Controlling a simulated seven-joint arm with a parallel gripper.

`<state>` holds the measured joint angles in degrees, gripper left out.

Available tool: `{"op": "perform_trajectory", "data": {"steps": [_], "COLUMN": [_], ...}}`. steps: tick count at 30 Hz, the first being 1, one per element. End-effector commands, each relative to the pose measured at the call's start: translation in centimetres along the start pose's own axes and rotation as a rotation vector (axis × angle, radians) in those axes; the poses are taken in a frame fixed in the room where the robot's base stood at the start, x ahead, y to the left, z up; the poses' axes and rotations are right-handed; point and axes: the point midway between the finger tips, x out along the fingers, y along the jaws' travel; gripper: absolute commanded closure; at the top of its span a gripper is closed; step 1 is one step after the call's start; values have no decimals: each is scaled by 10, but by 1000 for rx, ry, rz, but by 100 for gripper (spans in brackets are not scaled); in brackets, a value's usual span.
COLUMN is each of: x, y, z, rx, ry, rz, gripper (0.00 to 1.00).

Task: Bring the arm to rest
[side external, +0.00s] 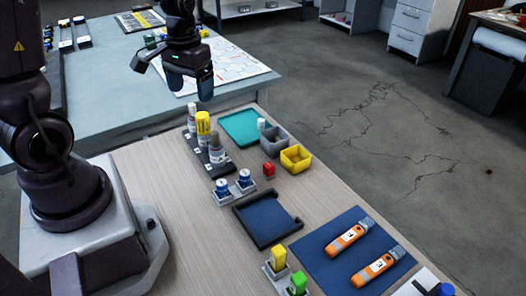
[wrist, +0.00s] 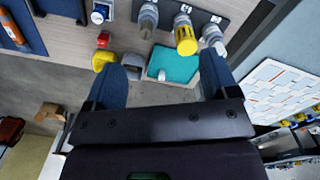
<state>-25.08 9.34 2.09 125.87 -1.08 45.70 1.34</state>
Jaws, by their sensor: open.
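My gripper (side external: 190,86) is open and empty, raised in the air around the far end of the wooden table (side external: 180,195) in the side external view. No object touches the fingers. My arm reaches in from the left, and its upper part is cut off by the frame's top.
A dark rack holds several bottles, one yellow-topped (side external: 203,124), near a teal mat (side external: 238,128), a grey bin (side external: 272,138) and a yellow bin (side external: 296,159). Two orange devices (side external: 345,239) (side external: 374,270) lie on a blue mat (side external: 312,259). A blue-grey bench (side external: 105,105) stands behind.

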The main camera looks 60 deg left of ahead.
Motion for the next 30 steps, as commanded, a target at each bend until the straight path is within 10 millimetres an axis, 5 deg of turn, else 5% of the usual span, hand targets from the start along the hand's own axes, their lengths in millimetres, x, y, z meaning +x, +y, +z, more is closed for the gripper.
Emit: {"op": "perform_trajectory", "data": {"steps": [6,15,21,30], "x": [-63,-112,-130,-131], "y": [45,79,88,90], "z": [53,117,130,130], "rx": [169,383,448,458], "ry": [155,397,494,497], "rz": [13,66,100,103], "gripper": [20,20,20,20]}}
